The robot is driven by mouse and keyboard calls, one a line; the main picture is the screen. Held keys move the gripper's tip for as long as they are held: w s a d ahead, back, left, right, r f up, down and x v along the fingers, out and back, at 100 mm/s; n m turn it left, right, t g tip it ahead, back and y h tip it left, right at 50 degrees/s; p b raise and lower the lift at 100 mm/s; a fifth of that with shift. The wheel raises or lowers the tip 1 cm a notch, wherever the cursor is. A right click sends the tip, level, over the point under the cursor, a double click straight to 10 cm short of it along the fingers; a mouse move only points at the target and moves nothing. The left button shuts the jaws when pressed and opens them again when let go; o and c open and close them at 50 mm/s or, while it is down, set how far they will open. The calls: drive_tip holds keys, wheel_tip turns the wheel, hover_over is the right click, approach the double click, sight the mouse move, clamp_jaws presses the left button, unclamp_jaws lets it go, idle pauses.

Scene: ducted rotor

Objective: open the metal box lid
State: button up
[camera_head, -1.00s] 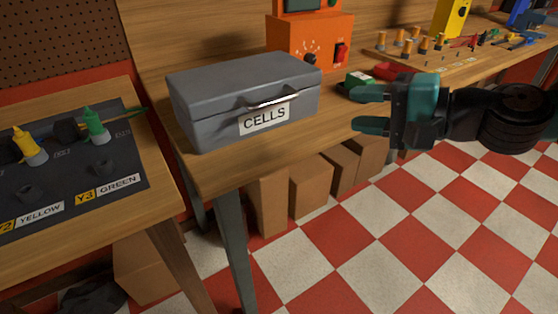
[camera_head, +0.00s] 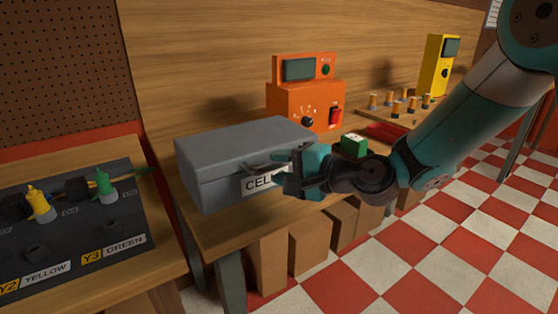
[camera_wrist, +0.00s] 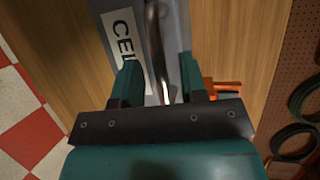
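The grey metal box (camera_head: 215,173) stands on the wooden bench with its lid closed. A "CELLS" label is on its front, partly hidden by my gripper in the head view. Its handle (camera_head: 262,165) is a metal bar on the front of the lid. My gripper (camera_head: 290,170) is at the right part of the box front, by the handle. In the wrist view, my gripper (camera_wrist: 158,75) is open, with its two fingers apart on either side of the handle bar (camera_wrist: 155,45). I cannot tell whether either finger touches the bar.
An orange device (camera_head: 305,100) stands behind the box. A green block (camera_head: 354,146) and a red item (camera_head: 385,132) lie to its right. A dark panel with yellow and green plugs (camera_head: 70,215) is on the left table. Cardboard boxes (camera_head: 308,240) stand below the bench.

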drive_tip(key=shift+x, duration=0.95)
drive_tip(key=shift+c, duration=0.5)
